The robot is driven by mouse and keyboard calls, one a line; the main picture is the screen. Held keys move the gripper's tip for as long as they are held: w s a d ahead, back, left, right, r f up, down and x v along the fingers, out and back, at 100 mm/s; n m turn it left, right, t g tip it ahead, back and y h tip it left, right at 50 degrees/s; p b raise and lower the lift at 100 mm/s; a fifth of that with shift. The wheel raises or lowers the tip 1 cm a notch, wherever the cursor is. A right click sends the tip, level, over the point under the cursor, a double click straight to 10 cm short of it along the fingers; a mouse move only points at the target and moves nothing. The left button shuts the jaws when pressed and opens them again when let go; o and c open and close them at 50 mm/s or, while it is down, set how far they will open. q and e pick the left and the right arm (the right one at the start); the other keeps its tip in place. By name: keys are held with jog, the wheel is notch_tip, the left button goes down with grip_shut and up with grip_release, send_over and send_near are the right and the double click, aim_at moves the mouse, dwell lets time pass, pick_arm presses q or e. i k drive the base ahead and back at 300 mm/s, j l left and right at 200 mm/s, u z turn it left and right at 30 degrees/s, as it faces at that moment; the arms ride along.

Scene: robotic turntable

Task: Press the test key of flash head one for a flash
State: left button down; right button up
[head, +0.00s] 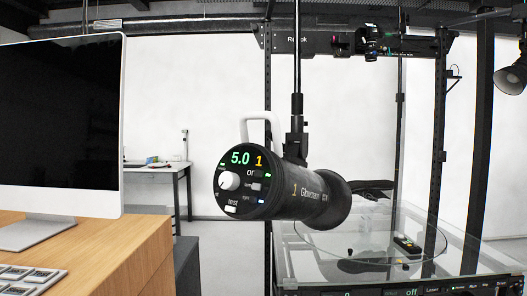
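Flash head one (310,196) is a black cylinder marked "1", hung from a vertical pole in the middle of the head view. Its round control panel (241,184) faces me and shows a green "5.0" and an orange "1". The white test key (231,209) is at the bottom of the panel, under the word "test". A white knob (229,180) is on the panel's left, and small keys are on its right. Neither of my grippers is in view, and nothing covers the panel.
A wooden desk (130,250) with a monitor (62,120) and a keyboard (30,281) stands at the left. A glass-topped turntable (300,255) with a dark remote-like object (406,244) is at lower right, among black frame posts. The space left of the flash head is clear.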

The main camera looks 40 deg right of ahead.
aim_at(231, 209)
jog(key=z, duration=1.2)
